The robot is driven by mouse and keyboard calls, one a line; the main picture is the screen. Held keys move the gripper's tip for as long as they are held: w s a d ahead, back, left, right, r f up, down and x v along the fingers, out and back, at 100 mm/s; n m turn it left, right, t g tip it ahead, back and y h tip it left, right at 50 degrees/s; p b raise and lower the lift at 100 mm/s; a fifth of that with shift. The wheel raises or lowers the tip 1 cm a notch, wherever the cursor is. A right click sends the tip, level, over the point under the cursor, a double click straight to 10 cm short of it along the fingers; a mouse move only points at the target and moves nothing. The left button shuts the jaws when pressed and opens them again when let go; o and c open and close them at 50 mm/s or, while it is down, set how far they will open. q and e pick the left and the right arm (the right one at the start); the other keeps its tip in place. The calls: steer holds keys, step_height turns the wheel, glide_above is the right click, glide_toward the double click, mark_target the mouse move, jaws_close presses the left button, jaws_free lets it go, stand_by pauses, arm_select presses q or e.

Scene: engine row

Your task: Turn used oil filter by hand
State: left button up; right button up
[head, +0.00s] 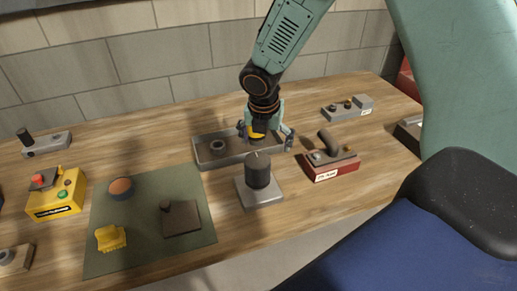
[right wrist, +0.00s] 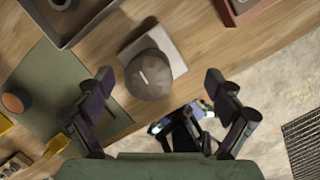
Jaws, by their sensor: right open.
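The used oil filter (head: 257,171) is a dark, upright cylinder on a light grey square base on the bench. A thin pale mark shows on its top. In the right wrist view the filter (right wrist: 148,76) shows from above, ahead of my open fingers, with a gap between. My right gripper (head: 266,134) is open and empty, above and slightly behind the filter, with its fingers spread; in the right wrist view the gripper (right wrist: 160,95) has its two dark fingers wide apart. My left gripper does not show in the head view.
A grey tray (head: 205,165) with a ring in it lies behind the filter. A red-based fixture (head: 330,172) stands to the right. A green mat (head: 140,240) with a yellow brush (head: 110,238) and a brown block (head: 182,220) lies left. A yellow button box (head: 57,204) stands further left.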

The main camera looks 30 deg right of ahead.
mark_target(258, 158)
steer(key=n, duration=0.1)
steer(key=a+f+n, duration=0.1)
steer(key=n, duration=0.1)
steer(key=a+n+t, duration=0.1)
steer(key=n, duration=0.1)
steer(key=shift+s+f+y, duration=0.3)
steer(key=shift+s+a+f+n, duration=0.2)
steer(key=shift+a+n, duration=0.2)
steer(key=shift+n, duration=0.2)
steer(key=b+x, duration=0.1)
steer(key=x, duration=0.6)
steer(key=shift+w+f+b, duration=0.3)
steer(key=shift+f+b, duration=0.05)
steer(key=shift+c, duration=0.3)
steer(key=c, duration=1.5)
steer(key=shift+s+a+r+n+y+p, duration=0.1)
steer(key=shift+n+y+p, duration=0.15)
steer(key=shift+n+p, duration=0.35)
steer(key=shift+s+a+r+n+y+p, duration=0.1)
steer(key=shift+n+y+p, duration=0.15)
steer(key=shift+n+p, duration=0.3)
steer(key=shift+c, duration=0.2)
steer(key=shift+w+f+n+p, duration=0.1)
steer(key=shift+f+n+p, duration=0.05)
steer(key=shift+n+p, duration=0.35)
